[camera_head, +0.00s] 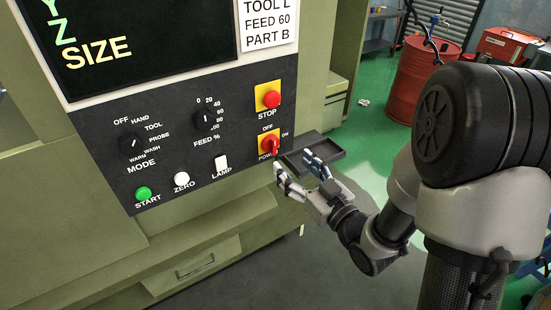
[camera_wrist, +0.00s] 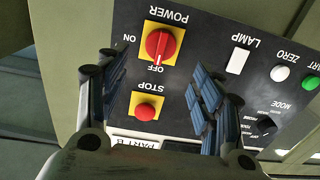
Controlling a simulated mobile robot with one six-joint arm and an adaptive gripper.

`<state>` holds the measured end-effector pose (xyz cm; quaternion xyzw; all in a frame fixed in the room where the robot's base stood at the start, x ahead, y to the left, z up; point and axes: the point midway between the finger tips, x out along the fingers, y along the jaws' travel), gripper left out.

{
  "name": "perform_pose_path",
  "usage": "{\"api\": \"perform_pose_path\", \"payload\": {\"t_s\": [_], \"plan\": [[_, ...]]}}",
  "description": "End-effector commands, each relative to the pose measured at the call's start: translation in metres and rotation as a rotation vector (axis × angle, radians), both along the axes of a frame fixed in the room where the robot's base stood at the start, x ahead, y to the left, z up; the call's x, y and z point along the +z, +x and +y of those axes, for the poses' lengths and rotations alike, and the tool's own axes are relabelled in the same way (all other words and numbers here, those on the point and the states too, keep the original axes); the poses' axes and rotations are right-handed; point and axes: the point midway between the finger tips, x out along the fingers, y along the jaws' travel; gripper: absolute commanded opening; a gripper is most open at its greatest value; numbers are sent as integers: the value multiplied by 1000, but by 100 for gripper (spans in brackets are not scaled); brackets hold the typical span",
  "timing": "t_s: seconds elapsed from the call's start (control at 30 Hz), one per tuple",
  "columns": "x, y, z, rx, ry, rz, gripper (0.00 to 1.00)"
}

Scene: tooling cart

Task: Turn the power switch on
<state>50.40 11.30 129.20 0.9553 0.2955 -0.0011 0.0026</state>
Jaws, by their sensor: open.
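The power switch (camera_head: 269,145) is a red rotary knob on a yellow plate at the lower right of the dark control panel. It also shows in the wrist view (camera_wrist: 160,44), upside down, with its grip bar lined up with OFF; ON is a quarter turn away. My gripper (camera_head: 294,165) is open and empty, just below and right of the switch in the head view. In the wrist view my gripper (camera_wrist: 157,72) has its fingers spread to either side, with the knob seen beyond and between the tips. I see no contact with the knob.
A red STOP button (camera_head: 271,99) sits just above the switch. The white LAMP rocker (camera_head: 221,165), ZERO button (camera_head: 181,179) and green START button (camera_head: 144,194) lie to the left. A dark tray (camera_head: 322,158) stands behind my gripper. A red drum (camera_head: 418,80) stands farther back.

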Motion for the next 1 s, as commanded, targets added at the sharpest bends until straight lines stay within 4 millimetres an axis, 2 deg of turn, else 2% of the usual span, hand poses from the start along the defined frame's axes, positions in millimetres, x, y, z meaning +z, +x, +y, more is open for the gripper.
{"api": "perform_pose_path", "payload": {"t_s": [0.2,0.5,0.7,1.0], "plan": [[-1,2,4,-5,6,-6,61],[3,50,37,-4,6,0,61],[3,69,49,-6,5,0,61],[1,74,52,-6,5,0,61]]}}
